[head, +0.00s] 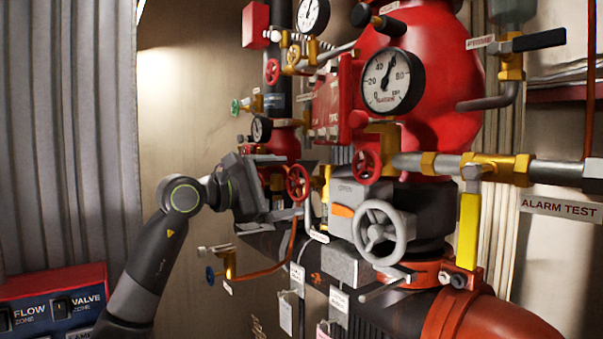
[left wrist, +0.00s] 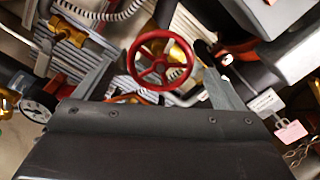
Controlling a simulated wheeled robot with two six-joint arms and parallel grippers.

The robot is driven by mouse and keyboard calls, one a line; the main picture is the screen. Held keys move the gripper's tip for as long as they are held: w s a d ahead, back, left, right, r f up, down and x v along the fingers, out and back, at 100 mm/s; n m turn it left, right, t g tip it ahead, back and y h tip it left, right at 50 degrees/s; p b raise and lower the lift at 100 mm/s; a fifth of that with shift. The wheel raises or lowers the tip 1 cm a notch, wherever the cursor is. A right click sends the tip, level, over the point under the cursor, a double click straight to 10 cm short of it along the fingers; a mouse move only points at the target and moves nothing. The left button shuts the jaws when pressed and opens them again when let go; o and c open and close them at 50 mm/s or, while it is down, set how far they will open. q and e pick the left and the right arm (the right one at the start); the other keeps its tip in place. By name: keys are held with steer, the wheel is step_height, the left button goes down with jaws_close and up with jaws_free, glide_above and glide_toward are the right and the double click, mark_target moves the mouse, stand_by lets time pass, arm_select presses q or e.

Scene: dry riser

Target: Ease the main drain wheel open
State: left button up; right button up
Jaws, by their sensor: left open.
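A small red handwheel (head: 298,182) stands on the valve pipework near the middle of the head view. In the left wrist view a red spoked wheel (left wrist: 160,60) fills the upper middle. I cannot read a label that names it the main drain. My left gripper (head: 287,188) reaches in from the left with its jaws apart, close to this wheel. In the left wrist view the wheel shows beyond and between the grey fingers; whether they touch it I cannot tell. My right gripper is out of view.
A larger grey handwheel (head: 378,232), another red wheel (head: 366,166) and a yellow lever (head: 468,230) stand to the right. A copper tube (head: 278,272) curves below the small wheel. Hanging tags (head: 297,280) are lower down.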

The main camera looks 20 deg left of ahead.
mark_target(294, 186)
arm_select(q)
steer(key=shift+p+x, duration=0.85)
steer(key=shift+x, duration=1.5)
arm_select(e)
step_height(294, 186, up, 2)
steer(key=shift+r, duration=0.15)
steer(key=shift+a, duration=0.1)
arm_select(q)
steer(key=c, duration=1)
steer(key=n+b, duration=0.2)
steer(key=n, duration=0.1)
steer(key=shift+f+n, duration=0.15)
steer(key=shift+n, duration=0.15)
steer(key=n+b, duration=0.1)
steer(key=n, duration=0.4)
steer(key=shift+s+b, duration=0.1)
steer(key=shift+b, duration=0.2)
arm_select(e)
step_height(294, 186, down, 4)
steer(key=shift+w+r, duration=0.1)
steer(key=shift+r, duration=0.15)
